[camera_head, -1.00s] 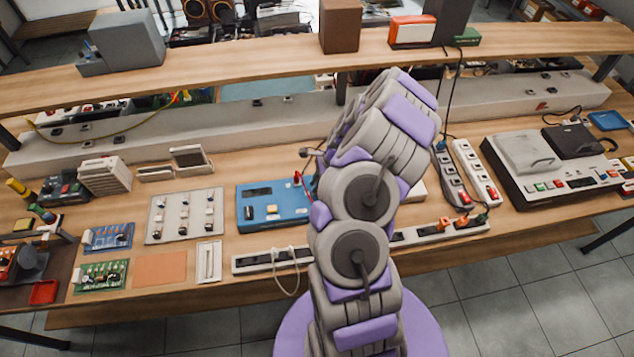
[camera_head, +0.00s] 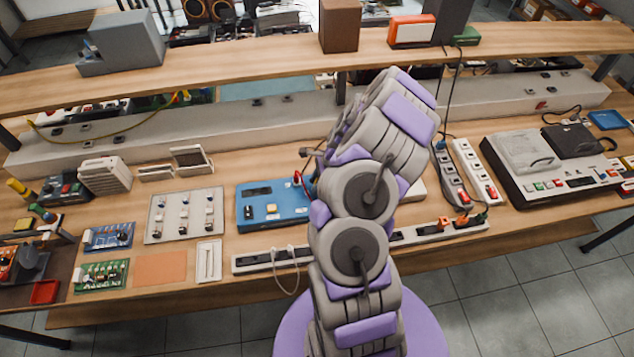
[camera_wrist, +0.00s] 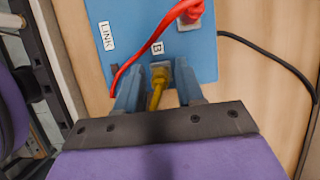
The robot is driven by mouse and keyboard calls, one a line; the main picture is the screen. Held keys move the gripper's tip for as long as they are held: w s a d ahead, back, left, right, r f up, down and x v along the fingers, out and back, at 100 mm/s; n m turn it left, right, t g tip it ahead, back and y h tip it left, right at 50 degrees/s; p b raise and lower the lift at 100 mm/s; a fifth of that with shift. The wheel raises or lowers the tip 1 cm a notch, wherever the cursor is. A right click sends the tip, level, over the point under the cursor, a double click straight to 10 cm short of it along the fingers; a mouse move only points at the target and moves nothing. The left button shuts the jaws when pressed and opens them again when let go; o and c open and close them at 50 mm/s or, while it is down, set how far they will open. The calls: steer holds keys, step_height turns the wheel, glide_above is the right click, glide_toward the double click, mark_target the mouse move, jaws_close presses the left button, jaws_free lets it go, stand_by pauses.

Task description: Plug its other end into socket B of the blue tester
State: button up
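The blue tester (camera_head: 272,207) lies on the bench left of my arm; in the wrist view its panel (camera_wrist: 130,25) carries labels LINK and B. A red plug (camera_wrist: 190,12) sits in a socket at upper right, and its red cable runs down to the left, passing near my left finger. Under label B, a yellow plug (camera_wrist: 158,82) stands at the grey socket B (camera_wrist: 163,68); whether it is fully seated cannot be told. My gripper (camera_wrist: 160,88) has its fingers on either side of the yellow plug, with gaps visible. In the head view my arm hides the gripper.
A black cable (camera_wrist: 265,50) runs right of the tester. A raised wooden shelf (camera_head: 250,62) spans the back.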

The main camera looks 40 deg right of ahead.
steer(key=shift+o, duration=0.7)
steer(key=a+p+v, duration=0.1)
steer(key=p+v, duration=0.3)
steer(key=v, duration=1.8)
steer(key=shift+w+a+r, duration=0.2)
steer(key=shift+w+r, duration=0.1)
steer(key=shift+w, duration=0.1)
